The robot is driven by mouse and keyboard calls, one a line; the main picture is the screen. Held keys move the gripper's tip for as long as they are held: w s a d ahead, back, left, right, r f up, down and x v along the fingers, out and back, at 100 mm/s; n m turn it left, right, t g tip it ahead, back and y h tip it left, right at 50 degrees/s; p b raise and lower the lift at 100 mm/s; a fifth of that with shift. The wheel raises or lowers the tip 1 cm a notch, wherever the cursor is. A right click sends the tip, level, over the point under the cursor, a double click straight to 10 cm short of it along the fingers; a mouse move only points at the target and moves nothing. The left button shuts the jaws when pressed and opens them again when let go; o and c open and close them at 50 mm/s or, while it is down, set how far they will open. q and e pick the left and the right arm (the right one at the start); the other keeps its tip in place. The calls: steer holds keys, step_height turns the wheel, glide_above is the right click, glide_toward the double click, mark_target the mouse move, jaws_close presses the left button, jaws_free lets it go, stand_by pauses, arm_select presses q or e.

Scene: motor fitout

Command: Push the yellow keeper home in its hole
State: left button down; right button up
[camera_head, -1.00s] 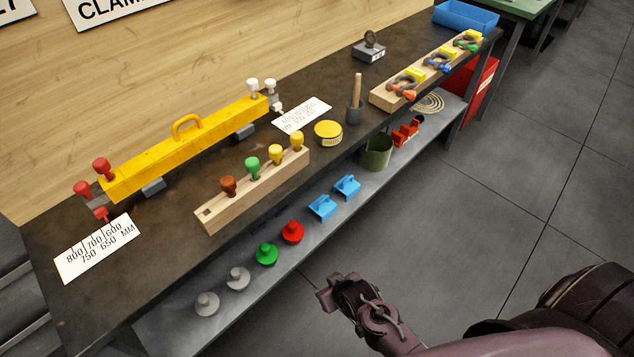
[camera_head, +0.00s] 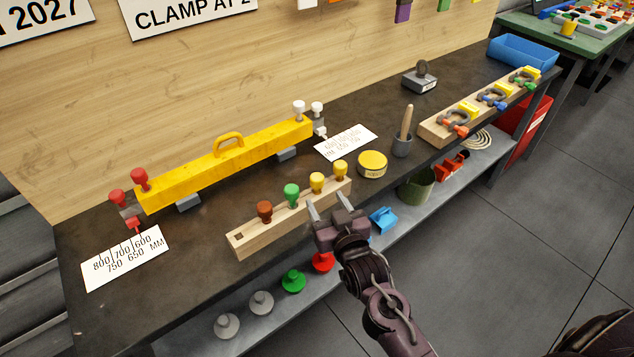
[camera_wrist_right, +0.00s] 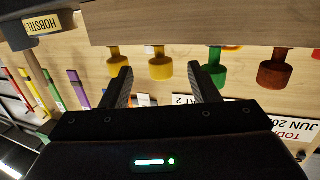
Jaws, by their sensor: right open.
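The pale wooden block (camera_head: 290,222) on the bench front holds a row of knobbed pegs: brown (camera_head: 264,210), green (camera_head: 292,194) and two yellow ones, inner yellow (camera_head: 317,182) and end yellow (camera_head: 341,168). I cannot tell which yellow one is the keeper. A square hole at the block's left end is empty. My right gripper (camera_head: 331,205) is open and empty, just in front of the block's right half. In the right wrist view the pegs hang upside down; the inner yellow peg (camera_wrist_right: 160,66) shows between the open fingers (camera_wrist_right: 163,84), apart from them. My left gripper is out of view.
A yellow beam (camera_head: 190,178) with red and white knobs lies behind the block. A yellow tin (camera_head: 372,164) and a grey pot (camera_head: 402,146) with a wooden handle stand to the right. Below, a shelf (camera_head: 250,328) holds grey, green, red and blue pieces.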

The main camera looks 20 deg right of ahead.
mark_target(315, 175)
steer(key=shift+w+r+t, duration=0.45)
steer(key=shift+r+t, duration=0.05)
steer(key=shift+r, duration=0.15)
steer(key=w+p, duration=0.2)
steer(key=w, duration=0.5)
steer(key=shift+a, duration=0.15)
steer(key=shift+w+f, duration=0.1)
steer(key=shift+w, duration=0.2)
steer(key=shift+c, duration=0.3)
steer(key=c, duration=0.9)
steer(key=shift+c, duration=0.4)
